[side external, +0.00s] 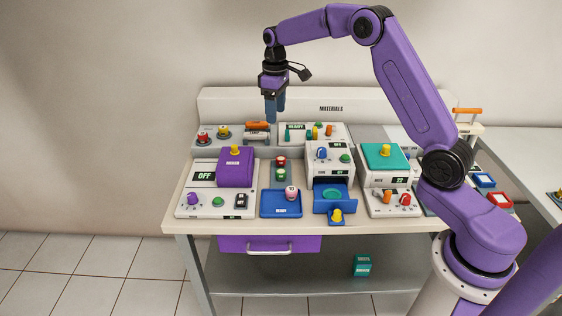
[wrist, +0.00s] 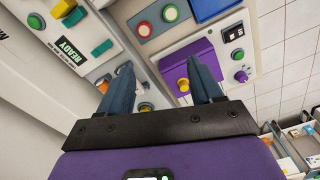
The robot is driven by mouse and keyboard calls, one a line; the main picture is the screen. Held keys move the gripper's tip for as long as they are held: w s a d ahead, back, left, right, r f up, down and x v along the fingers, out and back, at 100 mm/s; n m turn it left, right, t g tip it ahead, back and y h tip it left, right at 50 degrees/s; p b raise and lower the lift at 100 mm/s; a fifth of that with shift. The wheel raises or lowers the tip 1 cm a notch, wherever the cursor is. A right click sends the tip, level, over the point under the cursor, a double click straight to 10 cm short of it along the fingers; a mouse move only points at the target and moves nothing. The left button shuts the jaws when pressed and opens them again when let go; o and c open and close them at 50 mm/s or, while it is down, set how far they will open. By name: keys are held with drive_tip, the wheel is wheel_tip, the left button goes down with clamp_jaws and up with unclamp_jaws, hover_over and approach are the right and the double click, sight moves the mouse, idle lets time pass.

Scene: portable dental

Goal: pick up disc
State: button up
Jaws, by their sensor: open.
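A flat teal round piece, which looks like the disc (side external: 334,195), lies in the blue pulled-out drawer (side external: 322,208) of the white middle machine. I cannot make it out in the wrist view. My gripper (side external: 275,116) is high above the back left of the bench, well apart from the disc, pointing down. In the wrist view my gripper (wrist: 159,72) has its two blue fingers spread with nothing held between them.
A purple-lidded machine (side external: 235,169) with a yellow knob stands left, and a teal-topped machine (side external: 385,159) stands right. A small pink-and-white piece (side external: 292,193) sits on a blue tray (side external: 281,210). An orange-handled fixture (side external: 257,128) stands below my gripper.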

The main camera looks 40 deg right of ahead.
drive_tip(key=w+d+f, duration=0.1)
drive_tip(key=w+d, duration=0.1)
drive_tip(key=d, duration=0.2)
hover_over(281, 158)
drive_tip(key=f, duration=1.2)
drive_tip(key=shift+w+d+f, duration=0.15)
drive_tip(key=shift+w+d, duration=0.05)
drive_tip(key=shift+s+a+f, duration=0.1)
drive_tip(key=shift+f, duration=1.2)
drive_tip(key=shift+s+a+f, duration=0.1)
drive_tip(key=shift+f, duration=1.2)
drive_tip(key=c, duration=1.1)
